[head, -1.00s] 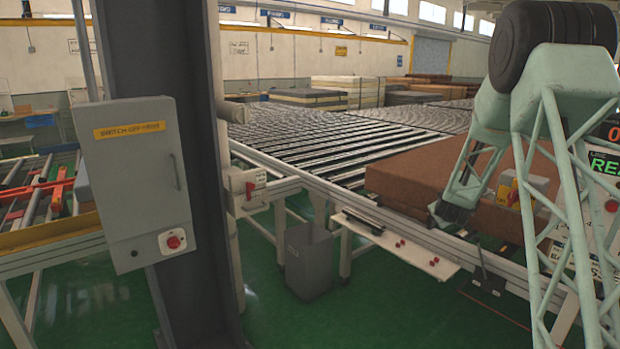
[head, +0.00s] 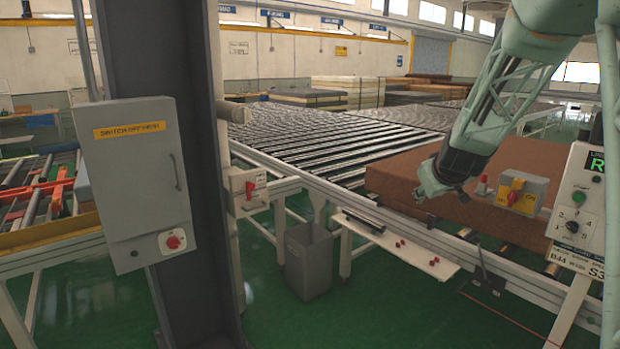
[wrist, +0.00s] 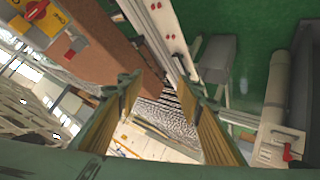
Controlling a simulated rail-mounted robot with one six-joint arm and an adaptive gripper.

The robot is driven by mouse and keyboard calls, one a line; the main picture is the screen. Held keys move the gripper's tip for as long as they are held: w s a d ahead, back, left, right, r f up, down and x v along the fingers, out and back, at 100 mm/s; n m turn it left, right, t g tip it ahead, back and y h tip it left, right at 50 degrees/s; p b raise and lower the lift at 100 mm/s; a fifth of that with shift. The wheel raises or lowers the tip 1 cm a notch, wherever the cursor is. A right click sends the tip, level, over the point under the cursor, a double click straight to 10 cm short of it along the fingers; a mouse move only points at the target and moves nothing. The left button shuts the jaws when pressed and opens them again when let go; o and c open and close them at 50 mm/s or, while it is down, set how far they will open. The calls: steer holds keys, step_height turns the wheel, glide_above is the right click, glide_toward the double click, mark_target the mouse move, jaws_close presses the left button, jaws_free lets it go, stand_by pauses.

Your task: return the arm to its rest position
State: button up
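My gripper (head: 424,188) is at the end of my pale green arm, in front of the brown mattress block (head: 400,170) in the head view. In the wrist view my gripper (wrist: 160,84) shows two yellow-padded fingers standing apart, with nothing between them. The brown mattress block also shows in the wrist view (wrist: 118,55), beyond the left finger. It lies on the roller conveyor (head: 340,140). Whether the gripper touches the block cannot be told from the head view, but a gap seems to show.
A yellow and grey switch box (head: 522,194) and a control panel (head: 580,205) stand right of the gripper. A white shelf (head: 420,258) with red buttons runs along the conveyor's front. A grey bin (head: 309,262) and a dark column (head: 165,60) stand left. Green floor is open in front.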

steer(key=s+a+r+g+y, duration=0.1)
steer(key=s+a+r, duration=0.25)
steer(key=s, duration=0.65)
steer(key=s+a+r+g+y, duration=0.15)
steer(key=s+a, duration=0.35)
steer(key=s, duration=0.5)
steer(key=s+a+r+g, duration=0.1)
steer(key=s+a+r, duration=0.35)
steer(key=s, duration=0.45)
steer(key=s+a+f+m+g, duration=0.1)
steer(key=s+f, duration=0.1)
steer(key=s, duration=1.4)
steer(key=s+a+f+m+g, duration=0.1)
steer(key=s+a, duration=0.1)
steer(key=s, duration=1.5)
steer(key=shift+s+a+f+m+g, duration=0.2)
steer(key=shift+s+f+m+g, duration=0.1)
steer(key=shift+f+g, duration=0.05)
steer(key=shift+d, duration=0.1)
steer(key=shift+c, duration=0.2)
